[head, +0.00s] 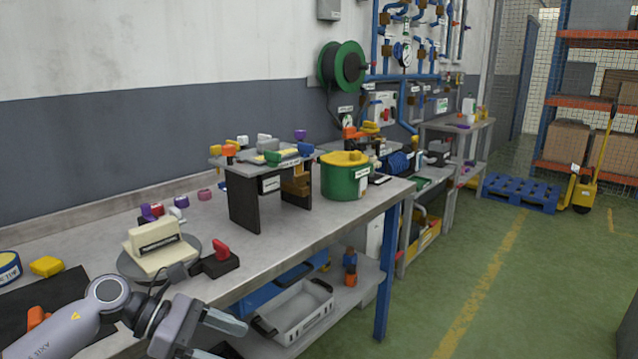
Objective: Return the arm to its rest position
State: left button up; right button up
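My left arm comes in from the lower left over the front of the workbench (330,232). My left gripper (216,338) is near the bench's front edge, low in the picture. Its two fingers stand apart, with nothing visible between them; the lower finger is partly cut off by the picture's bottom edge. Behind it on the bench is a grey round turntable (126,266) carrying a cream block-shaped piece (158,244). A red lever on a black base (221,262) stands just right of the turntable. My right gripper is not in view.
A yellow block (47,266) and a dark mat (62,290) lie left. A small raised stand (244,204) and a green tub with yellow lid (344,184) stand farther along. A grey-white crate (298,312) sits on the lower shelf. The green floor at right is open.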

pick_arm(q)
jog(key=s+d+n+t+h, duration=0.3)
jog(key=d+n+t+h, duration=0.35)
jog(key=n, duration=1.05)
jog(key=s+a+f+n+t+y, duration=0.1)
jog(key=s+a+f+n+y, duration=0.2)
jog(key=n, duration=0.8)
jog(key=s+a+f+n+t+y+p, duration=0.1)
jog(key=s+a+f+n+y, duration=0.3)
jog(key=s+f+n+y, duration=0.4)
jog(key=s+a+f+n+t+y+p, duration=0.1)
jog(key=s+a+f+n+y, duration=0.2)
jog(key=f+n, duration=0.7)
jog(key=s+n+y, duration=0.2)
jog(key=s+n, duration=0.1)
jog(key=n, duration=0.1)
jog(key=shift+s+a+n+y, duration=0.2)
jog(key=shift+a+n+y, duration=0.05)
jog(key=shift+n+y, duration=0.15)
jog(key=shift+f, duration=0.1)
